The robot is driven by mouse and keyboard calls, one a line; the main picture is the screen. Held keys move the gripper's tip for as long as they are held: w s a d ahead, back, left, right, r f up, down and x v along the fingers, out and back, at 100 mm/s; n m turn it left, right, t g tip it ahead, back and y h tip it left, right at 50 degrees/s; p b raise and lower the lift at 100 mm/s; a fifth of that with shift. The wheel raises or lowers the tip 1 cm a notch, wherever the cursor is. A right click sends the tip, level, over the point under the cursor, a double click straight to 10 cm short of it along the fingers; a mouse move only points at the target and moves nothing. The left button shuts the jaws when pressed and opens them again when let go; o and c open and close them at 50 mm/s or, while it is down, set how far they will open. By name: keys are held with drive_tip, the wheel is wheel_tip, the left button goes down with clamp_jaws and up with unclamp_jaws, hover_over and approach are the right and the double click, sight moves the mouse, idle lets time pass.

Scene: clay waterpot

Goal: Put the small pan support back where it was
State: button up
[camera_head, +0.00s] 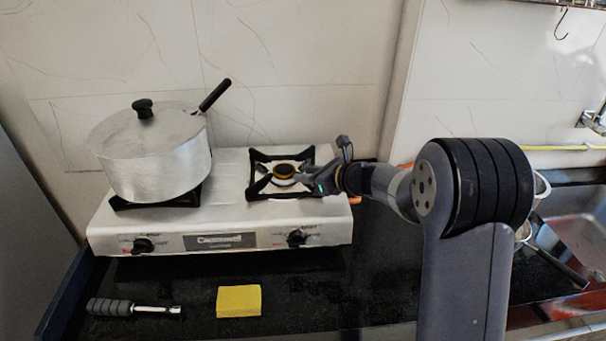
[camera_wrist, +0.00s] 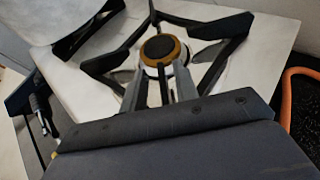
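The small pan support (camera_head: 256,187), a black four-sided frame with inward prongs, surrounds the right burner on the white gas stove. In the wrist view the pan support (camera_wrist: 231,48) shows around the burner, its near side partly hidden by my gripper. My gripper (camera_wrist: 160,82) reaches in from the right, low over the near side of the support. In the head view my gripper (camera_head: 312,180) is at the support's right edge. The grey fingertips stand slightly apart with a dark piece between them; I cannot tell whether they grip it. The burner cap (camera_wrist: 160,47) has a brass ring.
A lidded metal pot (camera_head: 155,165) sits on the left burner of the stove (camera_head: 225,213), its black handle pointing up right. A yellow sponge (camera_head: 239,301) and a dark-handled tool (camera_head: 133,308) lie on the black counter in front. An orange hose (camera_wrist: 287,100) runs right of the stove.

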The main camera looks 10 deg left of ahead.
drive_tip(key=shift+r+p, duration=0.35)
drive_tip(key=shift+r, duration=0.15)
drive_tip(key=shift+s+d+r, duration=0.1)
drive_tip(key=shift+d+r, duration=0.15)
drive_tip(key=v, duration=1.1)
drive_tip(key=shift+s+b, duration=0.2)
drive_tip(key=shift+b, duration=0.25)
drive_tip(key=shift+d+f, duration=0.1)
drive_tip(key=shift+d, duration=0.1)
